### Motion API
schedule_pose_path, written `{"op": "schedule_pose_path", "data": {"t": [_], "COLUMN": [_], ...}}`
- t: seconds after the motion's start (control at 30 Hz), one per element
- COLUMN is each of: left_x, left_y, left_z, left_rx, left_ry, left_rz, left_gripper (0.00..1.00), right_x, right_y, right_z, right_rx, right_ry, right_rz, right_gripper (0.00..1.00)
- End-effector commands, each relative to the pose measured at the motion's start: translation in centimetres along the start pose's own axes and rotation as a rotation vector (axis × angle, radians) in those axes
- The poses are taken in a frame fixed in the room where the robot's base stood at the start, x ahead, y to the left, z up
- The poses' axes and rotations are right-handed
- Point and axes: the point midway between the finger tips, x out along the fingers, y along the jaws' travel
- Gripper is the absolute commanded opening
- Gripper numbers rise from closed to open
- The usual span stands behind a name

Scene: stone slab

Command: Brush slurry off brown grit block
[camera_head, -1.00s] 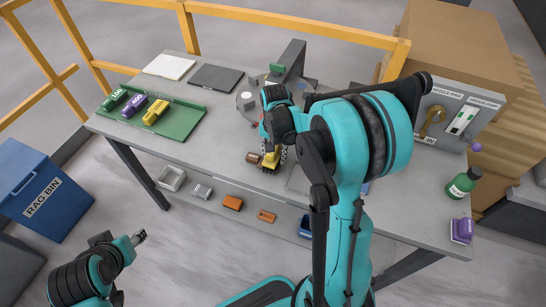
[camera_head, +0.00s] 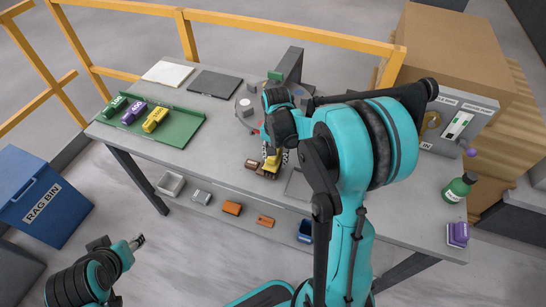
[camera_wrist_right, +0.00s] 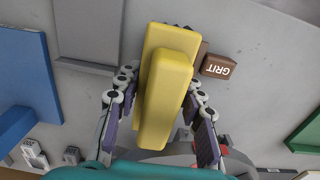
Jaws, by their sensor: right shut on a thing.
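My right gripper (camera_wrist_right: 160,125) is shut on a yellow brush (camera_wrist_right: 165,85), with a finger on each side of it. The brush also shows in the head view (camera_head: 272,158), low over the bench with its dark bristle end down. The brown grit block (camera_wrist_right: 219,67), with a white GRIT label, lies on the bench beside the brush. In the head view the block (camera_head: 252,163) is just left of the brush. I cannot tell whether bristles touch it, and slurry is too small to make out. My left gripper (camera_head: 138,242) hangs off the bench's front, apart from everything; its jaw state is unclear.
A green tray (camera_head: 180,133) with green, purple and yellow blocks sits at the bench's left. Small bins and orange blocks lie along the front below. A green bottle (camera_head: 459,188) and a purple block (camera_head: 457,234) stand at the right. A round machine part (camera_head: 247,107) is behind the brush.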

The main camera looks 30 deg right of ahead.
Motion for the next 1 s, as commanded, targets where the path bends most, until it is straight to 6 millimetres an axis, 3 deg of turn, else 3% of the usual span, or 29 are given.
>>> {"op": "schedule_pose_path", "data": {"t": [1.0], "left_x": [-4.2], "left_y": [0.0], "left_z": [-3.0], "left_rx": [0.0], "left_ry": [0.0], "left_rz": [0.0], "left_gripper": [0.46], "right_x": [-6.3], "right_y": [7.9], "right_z": [0.0], "right_rx": [0.001], "right_ry": [0.0], "right_rz": [0.0], "right_gripper": [0.03]}}
